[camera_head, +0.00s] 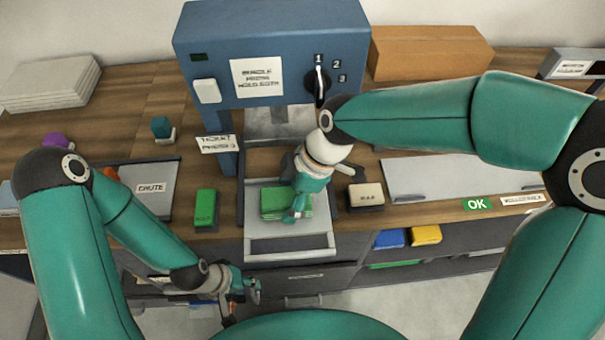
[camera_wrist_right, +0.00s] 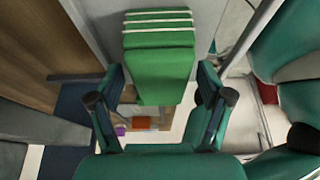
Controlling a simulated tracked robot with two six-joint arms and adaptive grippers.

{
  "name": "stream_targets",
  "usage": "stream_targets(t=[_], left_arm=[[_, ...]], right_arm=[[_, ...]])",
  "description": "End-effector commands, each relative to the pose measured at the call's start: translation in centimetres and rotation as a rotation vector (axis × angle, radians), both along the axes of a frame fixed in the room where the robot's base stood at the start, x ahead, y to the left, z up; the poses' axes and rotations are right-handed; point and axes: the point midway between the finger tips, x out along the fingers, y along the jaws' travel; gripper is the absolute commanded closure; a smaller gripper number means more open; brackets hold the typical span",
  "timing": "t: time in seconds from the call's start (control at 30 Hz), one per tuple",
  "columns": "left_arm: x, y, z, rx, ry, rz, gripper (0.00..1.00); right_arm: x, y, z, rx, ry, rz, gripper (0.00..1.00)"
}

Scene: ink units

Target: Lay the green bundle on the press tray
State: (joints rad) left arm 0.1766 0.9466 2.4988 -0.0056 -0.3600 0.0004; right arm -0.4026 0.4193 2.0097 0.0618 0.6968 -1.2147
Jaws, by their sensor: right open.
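The green bundle (camera_head: 272,201) lies on the grey press tray (camera_head: 290,243), which sticks out below the blue press. White bands cross one end of the bundle, seen in the right wrist view (camera_wrist_right: 158,65). My right gripper (camera_head: 297,212) is over the tray at the bundle's right side and hides part of it. In the right wrist view its fingers (camera_wrist_right: 158,98) are open and spread, with the bundle between and beyond them. Contact cannot be told. My left gripper (camera_head: 243,292) hangs low in front of the drawers, apart from the tray; its jaw opening is unclear.
The blue press (camera_head: 275,50) stands behind the tray. A green block (camera_head: 205,207) is left of the tray and a pale block (camera_head: 367,196) right of it. Blue (camera_head: 390,238) and yellow (camera_head: 426,235) bundles sit on a lower shelf at right.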

Motion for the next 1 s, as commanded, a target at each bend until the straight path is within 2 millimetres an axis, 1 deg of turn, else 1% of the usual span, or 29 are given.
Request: stream_targets(t=[0.03, 0.3, 0.4, 0.5, 0.7, 1.0], left_arm=[[0.0, 0.0, -0.1, 0.0, 0.0, 0.0, 0.6], [0.0, 0.0, -0.1, 0.0, 0.0, 0.0, 0.6], [0.0, 0.0, -0.1, 0.0, 0.0, 0.0, 0.6], [0.0, 0.0, -0.1, 0.0, 0.0, 0.0, 0.6], [0.0, 0.0, -0.1, 0.0, 0.0, 0.0, 0.6], [0.0, 0.0, -0.1, 0.0, 0.0, 0.0, 0.6]], right_arm=[[0.1, -0.4, 0.9, 0.002, -0.005, -0.002, 0.21], [0.1, -2.4, 6.0, 0.002, -0.005, -0.002, 0.21], [0.1, -3.1, 7.5, 0.002, -0.003, -0.001, 0.21], [0.0, -3.5, 8.6, 0.001, -0.002, -0.001, 0.21], [0.0, -3.9, 9.4, 0.0, 0.001, 0.0, 0.21], [0.0, -3.9, 9.4, 0.0, 0.001, 0.001, 0.21]])
